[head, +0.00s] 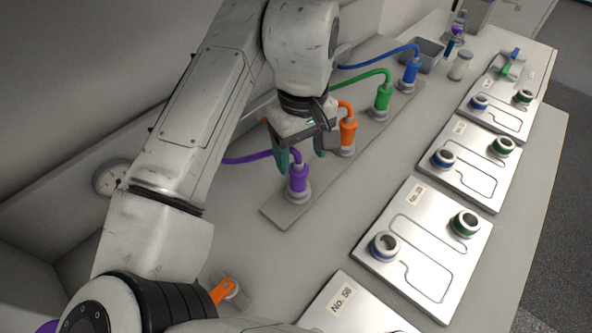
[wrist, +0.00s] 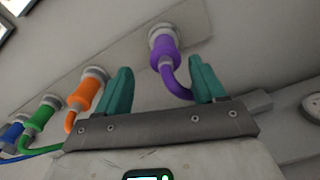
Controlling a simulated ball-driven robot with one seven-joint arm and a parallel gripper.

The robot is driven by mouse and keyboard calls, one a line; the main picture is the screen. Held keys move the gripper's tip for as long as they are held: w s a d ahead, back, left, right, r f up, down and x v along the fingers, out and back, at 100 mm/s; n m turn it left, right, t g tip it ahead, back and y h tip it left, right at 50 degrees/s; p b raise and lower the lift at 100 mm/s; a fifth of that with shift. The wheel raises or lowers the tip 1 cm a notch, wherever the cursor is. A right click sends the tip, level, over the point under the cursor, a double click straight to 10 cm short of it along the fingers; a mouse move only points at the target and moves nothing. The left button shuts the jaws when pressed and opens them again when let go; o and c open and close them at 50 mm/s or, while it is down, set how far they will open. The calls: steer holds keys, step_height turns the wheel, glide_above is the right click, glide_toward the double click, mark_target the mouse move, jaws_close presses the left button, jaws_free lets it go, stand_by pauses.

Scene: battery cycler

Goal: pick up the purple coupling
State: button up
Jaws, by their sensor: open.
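The purple coupling (head: 298,180) stands upright in a grey socket at the near end of a grey strip, with a purple hose leading off to the left. In the wrist view the purple coupling (wrist: 163,50) shows beyond and between the two teal fingers, its hose curving down close to the right finger. My gripper (head: 300,155) is open and empty, just above and behind the coupling. In the wrist view my gripper (wrist: 160,85) has its fingers wide apart. I cannot tell the exact gap between fingers and coupling.
An orange coupling (head: 347,132) stands close beside my gripper. A green coupling (head: 383,95) and a blue coupling (head: 411,70) stand farther along the strip (head: 285,218). Metal plates with ringed ports, such as this one (head: 430,275), line the right. A loose orange piece (head: 222,290) lies near my arm.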

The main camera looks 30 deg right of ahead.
mark_target(299, 176)
steer(key=shift+s+a+f, duration=0.1)
steer(key=shift+a+f, duration=0.1)
steer(key=shift+f, duration=1.45)
steer(key=shift+s+a+f, duration=0.1)
steer(key=shift+a+f, duration=0.1)
steer(key=shift+f, duration=1.4)
steer(key=shift+c, duration=0.5)
steer(key=c, duration=1.1)
steer(key=shift+c, duration=0.2)
steer(key=shift+r, duration=0.1)
